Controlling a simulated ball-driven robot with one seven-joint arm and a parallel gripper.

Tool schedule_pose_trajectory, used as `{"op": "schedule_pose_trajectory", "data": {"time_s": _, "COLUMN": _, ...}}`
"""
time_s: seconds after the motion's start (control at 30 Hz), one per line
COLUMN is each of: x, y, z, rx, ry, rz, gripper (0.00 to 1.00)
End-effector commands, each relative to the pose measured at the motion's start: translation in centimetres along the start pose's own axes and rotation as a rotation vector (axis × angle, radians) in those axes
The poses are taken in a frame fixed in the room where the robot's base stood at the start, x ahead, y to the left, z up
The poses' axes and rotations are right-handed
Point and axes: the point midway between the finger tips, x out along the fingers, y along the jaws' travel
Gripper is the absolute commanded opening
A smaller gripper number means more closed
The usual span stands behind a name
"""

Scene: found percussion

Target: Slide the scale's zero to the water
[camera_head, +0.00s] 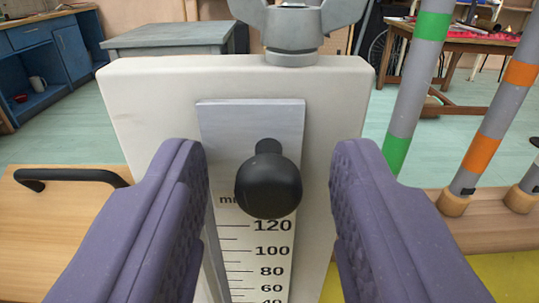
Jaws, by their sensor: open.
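A grey scale plate (220,130) marked in mm stands upright on a cream-white board (140,95). Its visible numbers run from 120 near the knob down to 40 at the bottom edge. The zero and any water are out of view. A round black knob (268,190) sticks out from the upper part of the scale toward me. My gripper (268,165) has two purple padded fingers, open wide, one on each side of the knob. Clear gaps show between the fingers and the knob, and I hold nothing.
A grey wing-shaped fitting (292,35) tops the board. At right, grey posts with green and orange bands (418,75) stand on a wooden base (490,225). At left, a black handle (75,175) is on a wooden surface (40,230). A blue cabinet (50,60) stands behind.

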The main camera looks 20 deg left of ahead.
Motion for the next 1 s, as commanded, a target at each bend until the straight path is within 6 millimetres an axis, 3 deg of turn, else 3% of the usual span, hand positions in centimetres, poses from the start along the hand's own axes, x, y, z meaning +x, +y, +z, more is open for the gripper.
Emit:
{"op": "schedule_pose_trajectory", "data": {"time_s": 0.17, "x": -0.01, "y": 0.0, "z": -0.02, "rx": 0.0, "ry": 0.0, "rz": 0.0, "gripper": 0.43}}
{"op": "schedule_pose_trajectory", "data": {"time_s": 0.3, "x": -0.02, "y": 0.0, "z": -0.03, "rx": 0.0, "ry": 0.0, "rz": 0.0, "gripper": 0.11}}
{"op": "schedule_pose_trajectory", "data": {"time_s": 0.37, "x": -0.02, "y": 0.0, "z": -0.03, "rx": 0.0, "ry": 0.0, "rz": 0.0, "gripper": 0.0}}
{"op": "schedule_pose_trajectory", "data": {"time_s": 0.97, "x": 0.01, "y": 0.01, "z": 0.55, "rx": 0.0, "ry": 0.001, "rz": -0.001, "gripper": 0.0}}
{"op": "schedule_pose_trajectory", "data": {"time_s": 1.0, "x": 0.01, "y": 0.01, "z": 0.55, "rx": 0.0, "ry": 0.001, "rz": -0.001, "gripper": 0.22}}
